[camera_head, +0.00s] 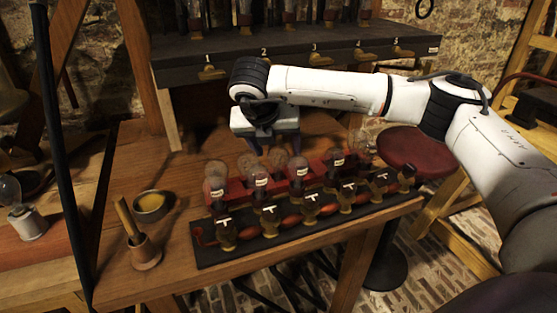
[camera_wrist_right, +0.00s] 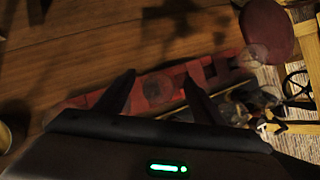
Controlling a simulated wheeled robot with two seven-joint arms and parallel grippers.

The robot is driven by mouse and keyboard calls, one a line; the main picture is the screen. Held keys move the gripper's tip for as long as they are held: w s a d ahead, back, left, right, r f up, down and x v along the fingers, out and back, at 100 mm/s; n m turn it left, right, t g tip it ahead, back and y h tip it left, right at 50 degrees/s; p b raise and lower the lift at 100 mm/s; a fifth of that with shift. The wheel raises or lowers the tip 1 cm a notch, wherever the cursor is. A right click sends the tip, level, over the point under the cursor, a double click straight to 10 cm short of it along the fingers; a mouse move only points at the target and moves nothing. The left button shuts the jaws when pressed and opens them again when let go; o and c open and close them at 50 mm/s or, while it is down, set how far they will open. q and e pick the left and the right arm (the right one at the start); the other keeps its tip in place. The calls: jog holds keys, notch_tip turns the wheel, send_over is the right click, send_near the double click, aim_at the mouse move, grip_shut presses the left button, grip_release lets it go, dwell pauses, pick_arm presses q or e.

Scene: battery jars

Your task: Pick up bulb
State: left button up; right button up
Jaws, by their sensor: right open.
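Several clear glass bulbs stand in a long red rack (camera_head: 313,168) on the bench; one bulb (camera_head: 215,183) is at its left end. My right gripper (camera_head: 268,150) is open and empty above the back of the rack, fingers pointing down. In the right wrist view a round, faint bulb top (camera_wrist_right: 157,88) shows between and beyond the two open fingertips (camera_wrist_right: 159,78). The fingers look apart from it, though the exact gap is hard to tell. My left gripper is not in view.
A black board (camera_head: 215,252) with brass switches lies in front of the rack. A yellow-filled bowl (camera_head: 152,204) and a wooden cup (camera_head: 145,252) stand at left. A dark numbered shelf (camera_head: 290,50) is behind my arm; a red stool (camera_head: 412,152) is at right.

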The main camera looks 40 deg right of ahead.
jog(key=shift+c, duration=0.3)
jog(key=c, duration=1.2)
